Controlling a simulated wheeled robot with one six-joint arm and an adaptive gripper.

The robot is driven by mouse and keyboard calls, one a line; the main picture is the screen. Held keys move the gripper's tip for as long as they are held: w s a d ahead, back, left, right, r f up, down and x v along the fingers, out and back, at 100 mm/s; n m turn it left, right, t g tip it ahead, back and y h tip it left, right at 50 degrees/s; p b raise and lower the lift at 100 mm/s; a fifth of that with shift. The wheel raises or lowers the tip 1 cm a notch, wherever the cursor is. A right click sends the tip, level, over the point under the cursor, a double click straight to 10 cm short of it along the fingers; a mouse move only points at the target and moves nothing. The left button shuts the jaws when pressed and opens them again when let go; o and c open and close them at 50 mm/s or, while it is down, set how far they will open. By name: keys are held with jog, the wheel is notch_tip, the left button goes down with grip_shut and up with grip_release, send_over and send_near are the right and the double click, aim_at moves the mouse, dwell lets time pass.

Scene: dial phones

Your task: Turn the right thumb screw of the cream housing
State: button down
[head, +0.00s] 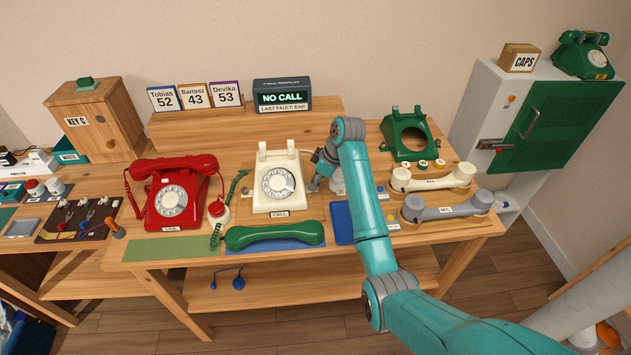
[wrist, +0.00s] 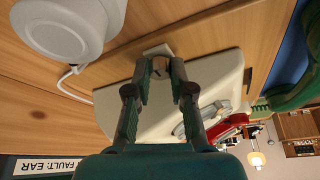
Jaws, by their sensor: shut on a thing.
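The cream housing (head: 274,190), a dial phone body without its handset, stands mid-table with a "CALL" label in front. My gripper (head: 318,172) is at its right side in the head view, partly hidden by my arm. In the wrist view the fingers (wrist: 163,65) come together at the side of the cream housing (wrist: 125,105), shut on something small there. It is where the right thumb screw would sit, but the fingertips cover it, and its angle cannot be seen.
A red phone (head: 174,195) stands to the left, and a green handset (head: 275,235) lies in front. A white round object (wrist: 65,25) is close beside my gripper. Cream (head: 433,178) and grey (head: 445,206) handsets lie to the right. A "NO CALL" display (head: 283,97) stands behind.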

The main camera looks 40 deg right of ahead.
jog(key=shift+m, duration=0.3)
jog(key=c, duration=1.3)
grip_release()
jog(key=shift+v, duration=3.75)
jog(key=shift+o, duration=0.4)
